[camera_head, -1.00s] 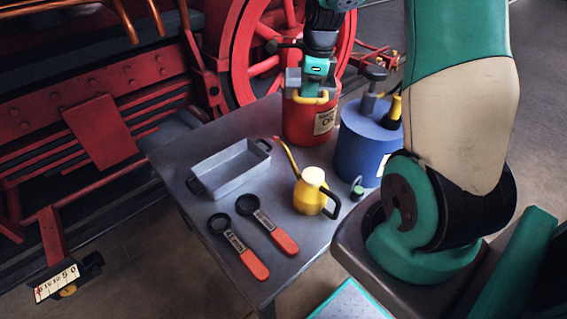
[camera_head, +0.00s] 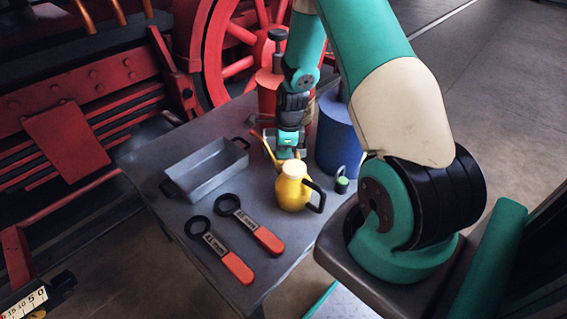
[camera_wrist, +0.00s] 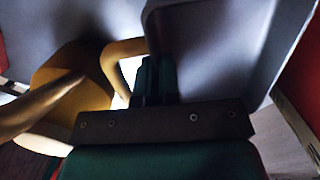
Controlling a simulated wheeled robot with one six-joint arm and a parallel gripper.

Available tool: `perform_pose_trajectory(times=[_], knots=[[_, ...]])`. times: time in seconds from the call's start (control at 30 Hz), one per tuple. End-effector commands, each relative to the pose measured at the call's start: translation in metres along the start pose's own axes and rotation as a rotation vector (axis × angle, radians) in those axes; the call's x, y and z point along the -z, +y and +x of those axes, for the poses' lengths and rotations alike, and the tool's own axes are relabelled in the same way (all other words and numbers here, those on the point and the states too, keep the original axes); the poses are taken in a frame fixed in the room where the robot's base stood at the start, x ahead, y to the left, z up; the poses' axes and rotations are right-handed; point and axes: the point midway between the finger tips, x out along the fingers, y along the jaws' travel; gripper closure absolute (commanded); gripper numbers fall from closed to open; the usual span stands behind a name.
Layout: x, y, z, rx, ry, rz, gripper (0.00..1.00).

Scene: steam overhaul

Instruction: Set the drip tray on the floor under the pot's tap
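The drip tray appears to be the grey rectangular pan with dark end handles (camera_head: 203,181), standing upright on the table left of my gripper (camera_head: 286,152). My gripper points down over the table, behind the yellow oil can (camera_head: 292,188) and near its spout. In the wrist view, the green fingers (camera_wrist: 157,78) sit close together between yellow parts on the left and a grey tray-like surface (camera_wrist: 215,45) on the right. Whether they are shut or touching anything is unclear. I cannot identify the pot's tap.
Two ring spanners with red grips (camera_head: 218,250) lie on the table (camera_head: 165,205) in front of the pan. A red can (camera_head: 268,92) and a blue container (camera_head: 338,135) stand behind. Red machinery (camera_head: 75,140) borders the left. Open floor (camera_head: 490,120) lies at right.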

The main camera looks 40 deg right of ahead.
Motion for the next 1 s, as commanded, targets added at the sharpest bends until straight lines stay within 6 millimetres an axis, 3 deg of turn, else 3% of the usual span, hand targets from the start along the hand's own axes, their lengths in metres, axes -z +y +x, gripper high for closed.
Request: perform_pose_trajectory(times=[0.27, 0.63, 0.77, 1.0], knots=[[0.005, 0.001, 0.039, -0.002, 0.001, 0.000, 1.00], [0.005, 0.000, 0.043, -0.001, 0.000, 0.000, 1.00], [0.005, 0.001, 0.042, -0.001, 0.000, 0.000, 0.71], [0.005, 0.001, 0.042, -0.001, 0.000, 0.000, 0.70]])
